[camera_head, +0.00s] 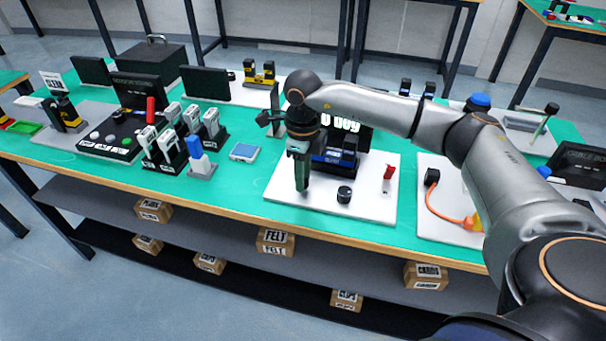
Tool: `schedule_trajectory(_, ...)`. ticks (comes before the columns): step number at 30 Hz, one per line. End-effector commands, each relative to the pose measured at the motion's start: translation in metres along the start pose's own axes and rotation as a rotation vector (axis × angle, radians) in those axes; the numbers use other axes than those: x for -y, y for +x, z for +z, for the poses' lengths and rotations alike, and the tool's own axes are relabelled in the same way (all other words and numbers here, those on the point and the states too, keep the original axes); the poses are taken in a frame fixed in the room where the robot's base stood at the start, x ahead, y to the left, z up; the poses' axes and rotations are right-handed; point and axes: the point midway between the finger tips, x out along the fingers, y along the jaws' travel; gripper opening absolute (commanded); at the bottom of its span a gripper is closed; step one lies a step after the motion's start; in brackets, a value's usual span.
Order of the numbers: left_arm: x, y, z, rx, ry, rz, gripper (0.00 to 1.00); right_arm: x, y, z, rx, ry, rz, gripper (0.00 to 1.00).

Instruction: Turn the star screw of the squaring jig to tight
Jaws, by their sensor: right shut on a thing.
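My right gripper (302,186) points straight down over the left part of a white board (372,212) in the middle of the bench. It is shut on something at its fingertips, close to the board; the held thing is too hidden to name. I cannot make out the star screw or its setting. A round black knob (345,194) stands on the same board, right of the gripper and apart from it. A dark unit with a lit display (347,126) stands behind, partly covered by my right arm. I cannot tell which fixture is the squaring jig. My left gripper is not in view.
A red switch (389,172) stands at the board's right. Another board (434,226) with an orange cable lies farther right. A blue-grey pad (245,152) and a blue-topped block (200,160) are to the left. The green bench top between pad and board is clear.

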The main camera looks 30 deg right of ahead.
Motion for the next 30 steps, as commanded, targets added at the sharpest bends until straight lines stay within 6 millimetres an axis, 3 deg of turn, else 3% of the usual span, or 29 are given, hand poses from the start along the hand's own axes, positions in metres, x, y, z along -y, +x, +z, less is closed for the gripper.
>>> schedule_trajectory(1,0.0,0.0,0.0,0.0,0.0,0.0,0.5,0.001,-0.001,0.0,0.001,0.0,-0.001,0.35)
schedule_trajectory(9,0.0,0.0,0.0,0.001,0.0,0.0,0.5,0.0,-0.001,0.0,0.001,-0.001,-0.001,0.63)
schedule_trajectory(18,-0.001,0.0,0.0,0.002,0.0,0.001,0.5,0.0,-0.005,0.0,0.002,-0.001,-0.001,0.63)
schedule_trajectory(23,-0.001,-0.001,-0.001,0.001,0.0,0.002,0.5,0.001,-0.029,0.001,0.005,-0.001,-0.002,0.63)
schedule_trajectory(30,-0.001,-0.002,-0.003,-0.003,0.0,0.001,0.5,0.0,-0.082,0.001,0.005,-0.002,-0.003,0.63)
